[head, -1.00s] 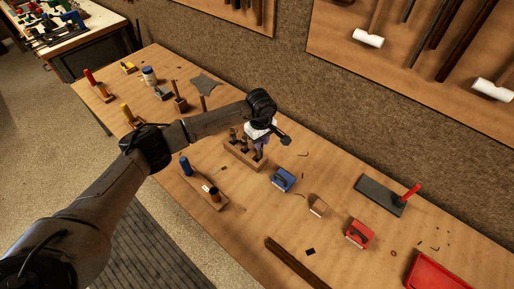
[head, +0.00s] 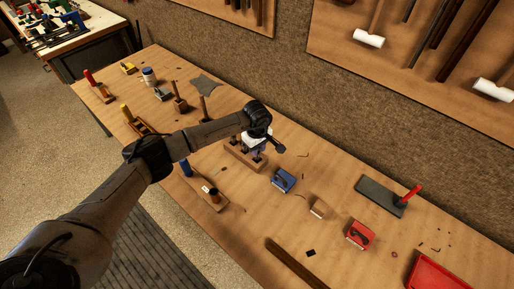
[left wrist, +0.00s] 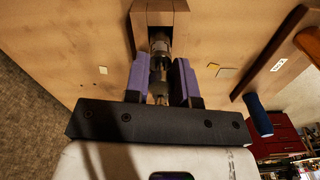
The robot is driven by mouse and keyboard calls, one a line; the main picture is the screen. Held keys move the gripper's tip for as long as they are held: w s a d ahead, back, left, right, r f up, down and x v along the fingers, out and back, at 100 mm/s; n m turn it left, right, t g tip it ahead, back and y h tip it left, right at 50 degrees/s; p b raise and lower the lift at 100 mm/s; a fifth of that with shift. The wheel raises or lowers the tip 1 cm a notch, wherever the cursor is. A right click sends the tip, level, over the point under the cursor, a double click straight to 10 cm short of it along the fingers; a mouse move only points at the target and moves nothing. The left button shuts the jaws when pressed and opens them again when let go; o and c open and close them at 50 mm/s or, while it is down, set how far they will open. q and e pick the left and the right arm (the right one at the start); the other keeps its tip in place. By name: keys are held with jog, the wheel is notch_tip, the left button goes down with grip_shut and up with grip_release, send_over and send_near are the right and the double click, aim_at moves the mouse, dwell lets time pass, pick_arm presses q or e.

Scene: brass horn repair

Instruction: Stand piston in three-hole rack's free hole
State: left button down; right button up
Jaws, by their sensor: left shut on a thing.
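The wooden three-hole rack (head: 236,158) stands on the bench, under and beside my left gripper. Dark pistons stand at its left part, partly covered by my arm. My left gripper (head: 257,150) is at the rack's right end, pointing down. In the left wrist view its two purple fingers (left wrist: 161,82) are shut on a dark metallic piston (left wrist: 160,90). The rack (left wrist: 147,22) shows just beyond the fingers there. The piston's lower end is hidden, so I cannot tell whether it is in the hole. My right gripper is not in view.
A wooden block with a blue-handled tool (head: 185,168) lies left of the rack.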

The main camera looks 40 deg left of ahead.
pick_arm(q)
jog(key=c, duration=1.4)
grip_release()
jog(key=shift+f, duration=0.15)
jog(key=o, duration=0.4)
jog(key=shift+o, duration=0.2)
jog(key=shift+r, duration=0.3)
notch_tip(320, 180, up, 10)
jog(key=shift+r+p, duration=0.2)
jog(key=shift+p, duration=0.3)
jog(key=shift+r, duration=0.7)
